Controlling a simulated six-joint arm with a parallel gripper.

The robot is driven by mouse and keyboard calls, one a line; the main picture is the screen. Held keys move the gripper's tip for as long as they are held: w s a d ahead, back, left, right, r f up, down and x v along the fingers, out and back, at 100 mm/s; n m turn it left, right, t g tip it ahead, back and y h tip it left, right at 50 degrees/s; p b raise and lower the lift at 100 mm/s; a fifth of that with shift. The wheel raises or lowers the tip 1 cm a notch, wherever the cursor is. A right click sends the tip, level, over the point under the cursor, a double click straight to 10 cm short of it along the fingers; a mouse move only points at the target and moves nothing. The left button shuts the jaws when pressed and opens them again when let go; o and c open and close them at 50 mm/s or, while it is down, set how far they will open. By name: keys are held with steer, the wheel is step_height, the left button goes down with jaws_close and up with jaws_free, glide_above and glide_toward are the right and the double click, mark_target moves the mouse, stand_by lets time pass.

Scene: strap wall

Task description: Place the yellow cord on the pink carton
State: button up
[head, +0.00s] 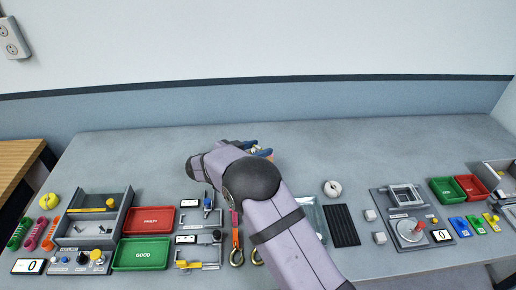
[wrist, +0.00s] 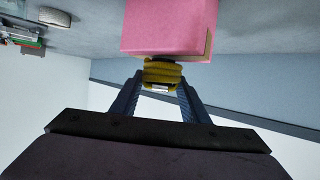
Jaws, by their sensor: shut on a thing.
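The yellow cord (wrist: 162,72) is a small coiled bundle with a pale band, held between the two fingertips of my gripper (wrist: 160,88) in the wrist view. The pink carton (wrist: 168,26) is right beyond the cord in that view, and the cord overlaps its near edge; I cannot tell whether they touch. In the head view my gripper (head: 262,151) is over the back middle of the table, mostly behind my arm, with a bit of yellow at its tips. The carton is hidden by my arm there.
A red tray (head: 148,221) and a green tray (head: 141,254) stand at the left, by a grey box with tools. A white roll (head: 332,188), a black ribbed mat (head: 343,226) and a lever panel are at the right. The back of the table is largely clear.

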steer(key=shift+f, duration=0.1)
steer(key=o, duration=1.1)
steer(key=shift+c, duration=0.2)
steer(key=shift+a, duration=0.1)
steer(key=b+v, duration=0.2)
steer(key=v, duration=1)
